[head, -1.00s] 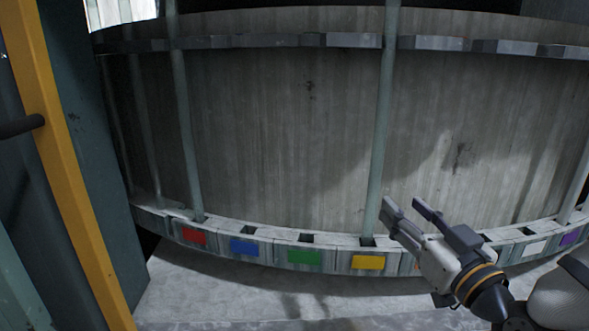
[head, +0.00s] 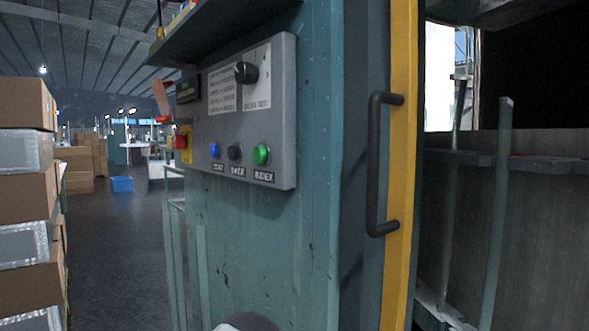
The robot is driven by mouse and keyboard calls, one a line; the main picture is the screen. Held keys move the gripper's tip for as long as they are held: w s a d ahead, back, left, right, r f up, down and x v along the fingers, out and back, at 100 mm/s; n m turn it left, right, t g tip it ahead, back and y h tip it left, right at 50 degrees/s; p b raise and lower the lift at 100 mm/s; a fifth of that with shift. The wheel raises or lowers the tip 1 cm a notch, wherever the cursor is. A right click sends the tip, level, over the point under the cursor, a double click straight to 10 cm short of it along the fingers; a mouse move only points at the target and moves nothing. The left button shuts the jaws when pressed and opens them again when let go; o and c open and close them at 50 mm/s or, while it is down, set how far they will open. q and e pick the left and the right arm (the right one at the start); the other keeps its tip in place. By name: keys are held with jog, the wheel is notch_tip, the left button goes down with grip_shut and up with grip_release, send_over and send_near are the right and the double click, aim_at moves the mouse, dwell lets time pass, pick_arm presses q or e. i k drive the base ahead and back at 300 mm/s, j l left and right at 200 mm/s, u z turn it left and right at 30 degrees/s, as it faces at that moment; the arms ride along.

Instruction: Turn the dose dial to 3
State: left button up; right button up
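The dose dial (head: 246,72) is a black knob at the top of a grey control panel (head: 285,110) on the teal machine. A white label with several lines of text lies to its left. The text and the dial's setting are too small to read. Below are a blue button (head: 214,150), a black button (head: 234,152) and a green button (head: 261,154), each with a label under it. Neither gripper shows in the head view. A rounded grey-white piece at the bottom edge looks like part of my arm.
Stacked boxes (head: 28,180) line the left, with open floor (head: 115,240) between.

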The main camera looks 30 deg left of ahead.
aim_at(245, 72)
jog(key=u, duration=1.45)
